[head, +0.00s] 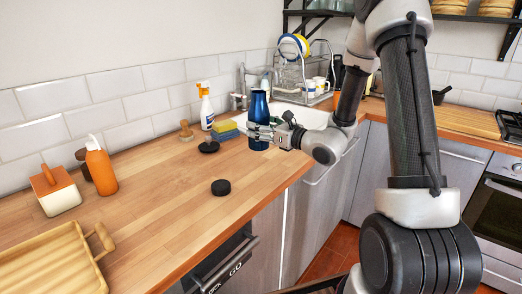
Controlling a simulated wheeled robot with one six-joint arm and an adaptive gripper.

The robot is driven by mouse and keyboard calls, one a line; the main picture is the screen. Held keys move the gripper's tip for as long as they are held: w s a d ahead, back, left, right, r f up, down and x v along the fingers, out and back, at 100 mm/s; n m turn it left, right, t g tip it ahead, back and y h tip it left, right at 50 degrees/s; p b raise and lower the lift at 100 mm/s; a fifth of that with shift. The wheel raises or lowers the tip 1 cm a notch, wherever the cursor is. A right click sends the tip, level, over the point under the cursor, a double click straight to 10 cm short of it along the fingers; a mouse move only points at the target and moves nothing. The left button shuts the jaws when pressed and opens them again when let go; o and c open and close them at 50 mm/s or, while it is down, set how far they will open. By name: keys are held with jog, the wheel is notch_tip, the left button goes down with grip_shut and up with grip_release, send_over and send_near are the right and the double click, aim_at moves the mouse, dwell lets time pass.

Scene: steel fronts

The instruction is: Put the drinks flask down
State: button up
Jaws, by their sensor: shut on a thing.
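The drinks flask (258,112) is a tall, dark blue, shiny bottle. It is upright over the right part of the wooden counter, just in front of the sink. My gripper (256,131) is shut on the lower part of the flask, coming from the right. The fingers hide part of the flask. I cannot tell whether its base touches the counter (170,208).
A black puck-like thing (221,187) lies in front. A sponge stack (225,130), spray bottle (206,107) and black round item (208,146) are left of the flask. An orange bottle (100,167) and wooden tray (45,262) stand further left. Middle counter is mostly clear.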

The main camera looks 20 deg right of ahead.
aim_at(267, 145)
jog(key=shift+f, duration=2.95)
jog(key=shift+f, duration=0.2)
jog(key=o, duration=1.2)
jog(key=shift+r, duration=0.1)
